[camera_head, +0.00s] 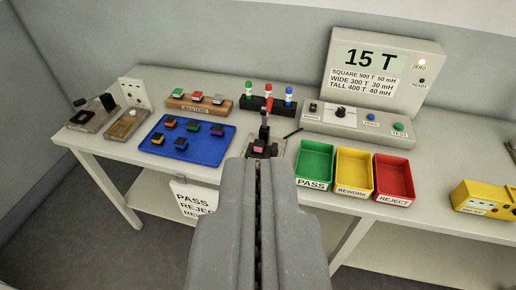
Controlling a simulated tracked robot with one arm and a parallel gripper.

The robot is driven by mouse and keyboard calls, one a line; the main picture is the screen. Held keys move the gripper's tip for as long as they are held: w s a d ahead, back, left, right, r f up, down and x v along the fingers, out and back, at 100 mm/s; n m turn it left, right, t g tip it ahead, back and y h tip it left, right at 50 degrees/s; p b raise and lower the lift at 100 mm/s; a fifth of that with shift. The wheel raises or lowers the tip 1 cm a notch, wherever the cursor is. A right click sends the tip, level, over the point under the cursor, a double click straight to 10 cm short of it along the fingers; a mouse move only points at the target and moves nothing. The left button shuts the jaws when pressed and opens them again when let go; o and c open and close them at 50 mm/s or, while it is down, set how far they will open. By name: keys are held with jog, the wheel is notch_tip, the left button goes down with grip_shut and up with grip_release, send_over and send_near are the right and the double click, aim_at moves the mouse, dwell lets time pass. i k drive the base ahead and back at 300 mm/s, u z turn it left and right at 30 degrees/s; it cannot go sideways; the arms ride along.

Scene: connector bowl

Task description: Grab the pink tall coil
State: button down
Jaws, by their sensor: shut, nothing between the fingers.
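A small pink block (259,148), likely the pink coil, sits in a dark fixture (273,152) at the middle front of the table. A red-handled lever clamp (266,117) stands upright just behind it. The block is too small in view for me to judge its height. My gripper (259,165) is shut and empty, with its tips in front of and below the pink block in the picture. It hides the front of the fixture, and I cannot tell how far its tips are from the block.
A blue tray (206,157) with several dark, colour-topped parts lies left. Green PASS (297,176), yellow REWORK (338,181) and red REJECT (407,195) bins stand right. A meter (381,79) reading "15 T", a wooden MASTERS rack (211,109) and red, green and blue-capped bottles (268,92) stand behind.

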aim_at(259, 144)
jog(key=z, duration=0.3)
jog(key=i, duration=0.9)
jog(key=u, duration=0.4)
